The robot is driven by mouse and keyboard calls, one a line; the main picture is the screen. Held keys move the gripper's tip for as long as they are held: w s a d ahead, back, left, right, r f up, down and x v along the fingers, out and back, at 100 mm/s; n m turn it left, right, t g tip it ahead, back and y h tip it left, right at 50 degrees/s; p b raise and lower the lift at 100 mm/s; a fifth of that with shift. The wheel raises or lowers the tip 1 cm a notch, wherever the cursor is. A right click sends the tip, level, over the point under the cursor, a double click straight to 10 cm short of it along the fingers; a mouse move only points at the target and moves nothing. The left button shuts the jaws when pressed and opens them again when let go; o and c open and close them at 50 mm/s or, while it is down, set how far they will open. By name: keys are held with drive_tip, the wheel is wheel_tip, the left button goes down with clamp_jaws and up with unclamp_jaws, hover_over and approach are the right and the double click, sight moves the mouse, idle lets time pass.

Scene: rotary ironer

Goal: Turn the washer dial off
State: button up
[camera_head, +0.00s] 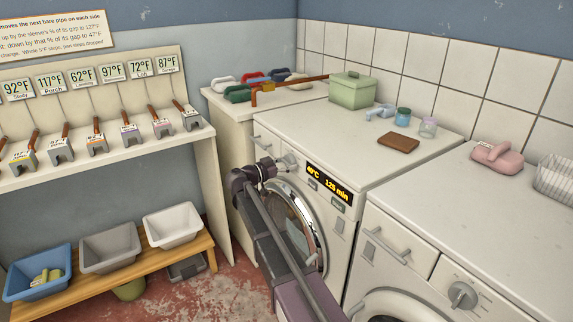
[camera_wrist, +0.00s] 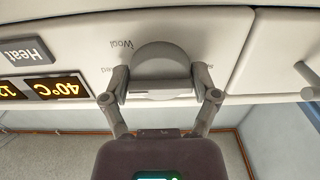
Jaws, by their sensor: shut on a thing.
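The washer (camera_head: 340,130) is the white front-loader with the round glass door (camera_head: 303,225) and a lit display (camera_head: 329,182) showing a temperature and about 125 min. Its grey round dial (camera_head: 289,160) is left of the display, partly hidden by my gripper (camera_head: 270,168). In the wrist view the picture is upside down, and the dial (camera_wrist: 160,60) sits between the two fingers of my gripper (camera_wrist: 161,88), which are shut on its sides. The word "Wool" is printed by the dial; other labels are partly covered. The dial's pointer setting cannot be read.
A second white machine (camera_head: 463,240) with its own knob (camera_head: 462,295) stands at right. A green box (camera_head: 351,90), jars and a brown wallet-like item (camera_head: 398,143) lie on the washer. A shelf (camera_head: 100,150) and bench with bins (camera_head: 110,247) stand left.

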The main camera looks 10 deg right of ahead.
drive_tip(key=shift+d+n, duration=0.1)
drive_tip(key=shift+n, duration=0.2)
drive_tip(key=n, duration=0.4)
drive_tip(key=shift+s+d, duration=0.1)
drive_tip(key=n, duration=0.4)
drive_tip(key=shift+r+n, duration=0.1)
drive_tip(key=shift+n, duration=0.2)
drive_tip(key=n, duration=0.4)
drive_tip(key=shift+r+n, duration=0.1)
drive_tip(key=shift+n, duration=2.1)
drive_tip(key=o, duration=1)
drive_tip(key=shift+d, duration=0.1)
